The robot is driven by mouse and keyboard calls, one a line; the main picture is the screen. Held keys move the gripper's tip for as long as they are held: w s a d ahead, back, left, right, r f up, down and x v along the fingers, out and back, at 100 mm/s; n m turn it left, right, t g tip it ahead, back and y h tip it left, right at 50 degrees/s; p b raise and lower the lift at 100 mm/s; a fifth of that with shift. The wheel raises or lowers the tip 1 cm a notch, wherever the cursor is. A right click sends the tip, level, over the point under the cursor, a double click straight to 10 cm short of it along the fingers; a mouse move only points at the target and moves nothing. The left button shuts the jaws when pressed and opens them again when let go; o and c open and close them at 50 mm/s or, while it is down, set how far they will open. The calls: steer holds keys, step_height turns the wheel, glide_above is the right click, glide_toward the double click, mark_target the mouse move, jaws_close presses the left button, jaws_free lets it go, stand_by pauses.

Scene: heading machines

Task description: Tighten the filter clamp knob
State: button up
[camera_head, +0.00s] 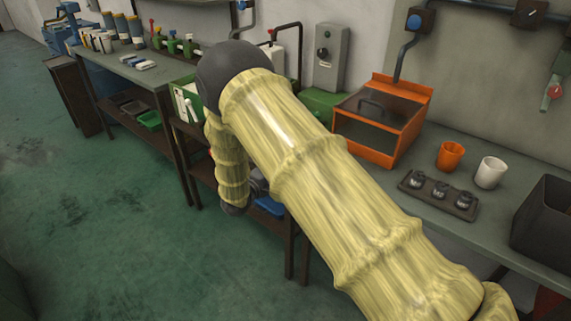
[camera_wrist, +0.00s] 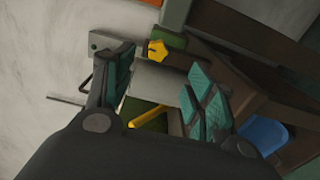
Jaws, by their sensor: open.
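In the wrist view, a yellow lobed knob (camera_wrist: 157,50), likely the filter clamp knob, shows at the upper end of a pale grey cylindrical body (camera_wrist: 170,82). My gripper (camera_wrist: 160,80) is open, with one teal-padded finger to the left of the pale body and the other to the right. The knob appears in the gap towards the fingertips, and I see no finger closed on it. Whether the fingers touch the body cannot be told. In the head view my arm covers this area, and the knob is hidden.
A yellow bar (camera_wrist: 150,117) lies low between the fingers. A blue object (camera_wrist: 265,132) is at right. In the head view, an orange box (camera_head: 385,118), an orange cup (camera_head: 450,155), a white cup (camera_head: 490,172) and a dark tray (camera_head: 438,194) stand on the bench. The green floor (camera_head: 90,220) is clear.

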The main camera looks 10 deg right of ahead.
steer(key=c, duration=0.3)
step_height(320, 180, down, 4)
steer(key=w+d+m+y+b, duration=0.1)
steer(key=d+m+b, duration=0.1)
steer(key=m+b, duration=1)
steer(key=w+d+r+m, duration=0.1)
steer(key=w+d+m, duration=0.1)
steer(key=w+d+r+m, duration=0.1)
steer(key=w+d+m, duration=0.1)
steer(key=w+d, duration=0.1)
steer(key=w+d+r+m+h, duration=0.1)
steer(key=w+d+r+m, duration=0.1)
steer(key=d, duration=0.1)
steer(key=shift+w+d, duration=0.1)
steer(key=shift+w, duration=0.25)
steer(key=c, duration=0.8)
steer(key=shift+o, duration=0.2)
steer(key=shift+p, duration=0.3)
